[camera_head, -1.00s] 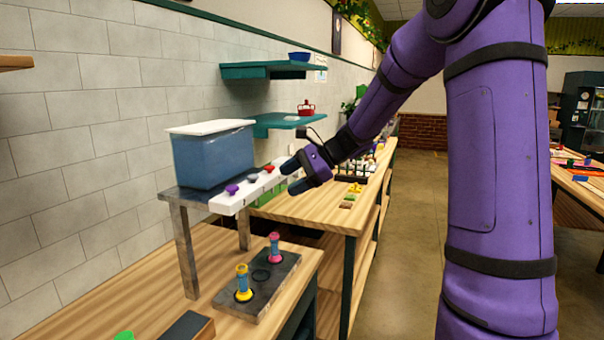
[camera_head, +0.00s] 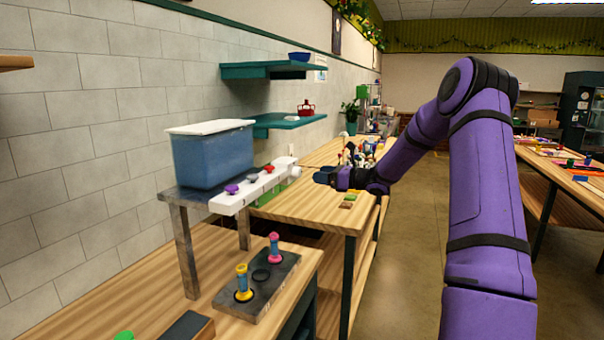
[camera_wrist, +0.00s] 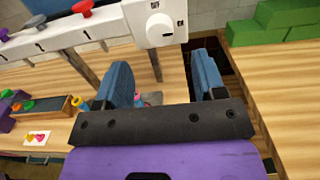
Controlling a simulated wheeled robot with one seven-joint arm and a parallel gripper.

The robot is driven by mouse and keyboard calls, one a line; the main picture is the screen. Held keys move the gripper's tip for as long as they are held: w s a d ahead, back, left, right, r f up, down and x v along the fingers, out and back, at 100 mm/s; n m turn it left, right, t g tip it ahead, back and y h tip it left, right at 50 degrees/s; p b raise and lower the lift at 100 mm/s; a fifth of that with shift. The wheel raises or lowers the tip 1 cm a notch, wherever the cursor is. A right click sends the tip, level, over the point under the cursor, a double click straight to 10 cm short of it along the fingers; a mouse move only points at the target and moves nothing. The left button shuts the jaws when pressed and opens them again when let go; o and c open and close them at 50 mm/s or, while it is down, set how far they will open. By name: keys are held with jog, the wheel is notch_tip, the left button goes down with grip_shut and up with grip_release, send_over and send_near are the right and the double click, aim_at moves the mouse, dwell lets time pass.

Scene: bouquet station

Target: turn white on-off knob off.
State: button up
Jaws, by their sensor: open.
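The white on-off knob (camera_wrist: 160,30) sits on the face of a white box at the end of the white knob strip, with small dark marks beside it. In the head view the white box (camera_head: 284,164) is at the far end of the strip. My gripper (camera_head: 322,176) is just right of that box, apart from it. In the wrist view my gripper (camera_wrist: 162,72) has its two blue fingers spread with nothing between them, and the knob lies beyond the fingertips. Which way the knob is turned is too small to tell.
The white strip (camera_head: 229,203) bears purple, red and grey knobs in front of a blue tank (camera_head: 212,155). Green blocks (camera_wrist: 276,19) lie close by at right in the wrist view. A dark rack (camera_head: 262,300) holds yellow and pink pieces. Open floor lies right of the benches.

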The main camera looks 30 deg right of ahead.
aim_at(300, 172)
jog(key=x, duration=0.7)
jog(key=shift+w+a, duration=0.15)
jog(key=c, duration=0.9)
